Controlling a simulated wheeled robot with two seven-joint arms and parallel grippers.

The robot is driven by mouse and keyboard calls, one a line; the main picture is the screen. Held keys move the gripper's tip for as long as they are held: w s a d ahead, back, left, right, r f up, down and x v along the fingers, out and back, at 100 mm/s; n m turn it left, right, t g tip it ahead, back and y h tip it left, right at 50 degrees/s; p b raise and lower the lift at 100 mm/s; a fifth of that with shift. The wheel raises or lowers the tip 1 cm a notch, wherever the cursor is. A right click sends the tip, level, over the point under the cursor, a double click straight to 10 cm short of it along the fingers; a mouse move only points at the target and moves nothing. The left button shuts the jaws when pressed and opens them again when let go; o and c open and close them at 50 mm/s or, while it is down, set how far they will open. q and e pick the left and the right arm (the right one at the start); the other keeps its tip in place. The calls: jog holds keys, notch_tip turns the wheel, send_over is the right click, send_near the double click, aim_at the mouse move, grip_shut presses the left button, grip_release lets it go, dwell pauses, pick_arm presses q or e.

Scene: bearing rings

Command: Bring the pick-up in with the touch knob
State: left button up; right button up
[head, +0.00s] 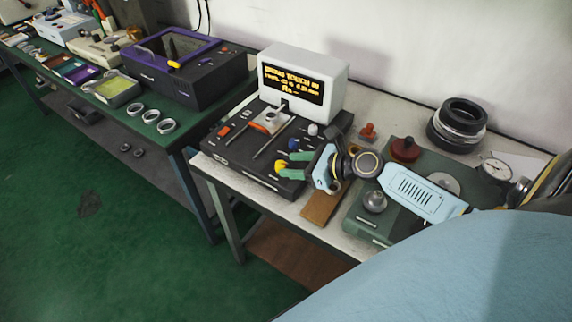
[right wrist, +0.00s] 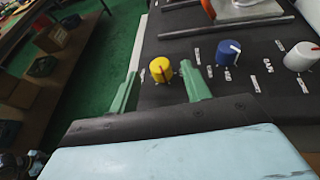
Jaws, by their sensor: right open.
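The measuring instrument (head: 240,162) is a black base with a white display box (head: 300,68) whose lit yellow text includes "TOUCH IN" and "Ra --". The pick-up area (head: 270,119) is at the base's middle, with a small metal part; its tip gap is too small to judge. Yellow (head: 281,165), blue (head: 293,144) and white (head: 313,129) knobs stand along the right side; their labels are not legible enough to name the touch knob. My right gripper (head: 291,165) is open, its green fingers beside the yellow knob. In the right wrist view the yellow knob (right wrist: 161,70) shows between the fingertips (right wrist: 160,84), not clamped.
A green case (head: 362,225) with a round metal piece (head: 375,201) lies right of the instrument. A dark ring stack (head: 458,122) and dial gauge (head: 496,168) stand behind. A purple-rimmed box (head: 195,75) and several rings (head: 151,116) occupy the left green bench.

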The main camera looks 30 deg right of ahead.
aim_at(281, 166)
jog(key=shift+x, duration=1.35)
jog(key=shift+c, duration=0.2)
jog(key=c, duration=1)
